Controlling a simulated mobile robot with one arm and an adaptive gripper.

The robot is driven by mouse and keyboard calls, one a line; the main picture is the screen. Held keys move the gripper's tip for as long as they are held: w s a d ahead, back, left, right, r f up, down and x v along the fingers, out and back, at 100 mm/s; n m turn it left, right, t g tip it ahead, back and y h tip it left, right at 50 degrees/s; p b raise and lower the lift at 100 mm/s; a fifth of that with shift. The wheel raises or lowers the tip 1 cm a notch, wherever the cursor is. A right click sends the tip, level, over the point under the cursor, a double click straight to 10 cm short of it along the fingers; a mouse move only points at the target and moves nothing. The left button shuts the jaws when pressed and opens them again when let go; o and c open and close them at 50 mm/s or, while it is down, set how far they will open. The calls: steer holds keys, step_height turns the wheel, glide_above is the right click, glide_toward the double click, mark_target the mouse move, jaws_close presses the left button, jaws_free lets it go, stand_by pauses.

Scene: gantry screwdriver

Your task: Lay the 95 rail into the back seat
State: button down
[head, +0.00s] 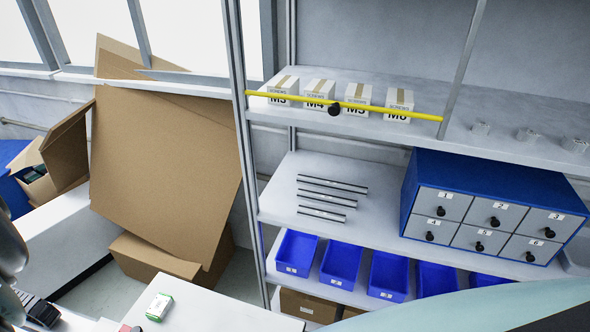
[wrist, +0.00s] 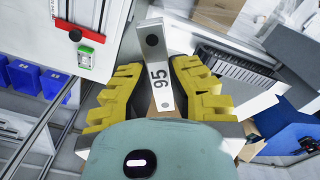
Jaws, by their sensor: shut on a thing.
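In the wrist view, my gripper (wrist: 161,72) has its yellow ribbed fingers shut on the 95 rail (wrist: 155,62). The rail is a pale metal bar with a dark round hole near its far end and "95" printed on its face. I cannot make out the back seat in either view.
A green and white box (wrist: 85,57) lies on the table; it also shows in the head view (head: 159,307). In the head view, several thin rails (head: 325,198) lie on the shelf (head: 375,215) beside a blue drawer cabinet (head: 408,190). Blue bins (head: 342,263) stand below. Large cardboard (head: 165,165) leans left.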

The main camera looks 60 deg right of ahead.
steer(key=shift+s+f, duration=0.1)
steer(key=shift+s+a+f+m, duration=0.15)
steer(key=shift+s+a+f, duration=0.1)
steer(key=shift+f, duration=0.2)
steer(key=shift+s+a+f+m, duration=0.15)
steer(key=shift+s+f, duration=0.05)
steer(key=shift+f, duration=0.2)
steer(key=shift+s+a+f, duration=0.1)
steer(key=shift+a+f, duration=0.15)
steer(key=shift+f, duration=0.1)
steer(key=s+a+f+m, duration=0.2)
steer(key=s+f, duration=0.3)
steer(key=s+a+f+m, duration=0.2)
steer(key=s+f, duration=0.2)
steer(key=s+a+f+m+p, duration=0.1)
steer(key=s+a+f+m, duration=0.1)
steer(key=s+f, duration=0.3)
steer(key=shift+s+a+f, duration=0.15)
steer(key=shift+s+f, duration=0.15)
steer(key=shift+f, duration=0.05)
step_height(320, 180, down, 6)
steer(key=b, duration=0.5)
steer(key=shift+f+b, duration=0.15)
steer(key=shift+b, duration=0.25)
steer(key=shift+f+b, duration=0.5)
steer(key=c, duration=1)
jaws_free()
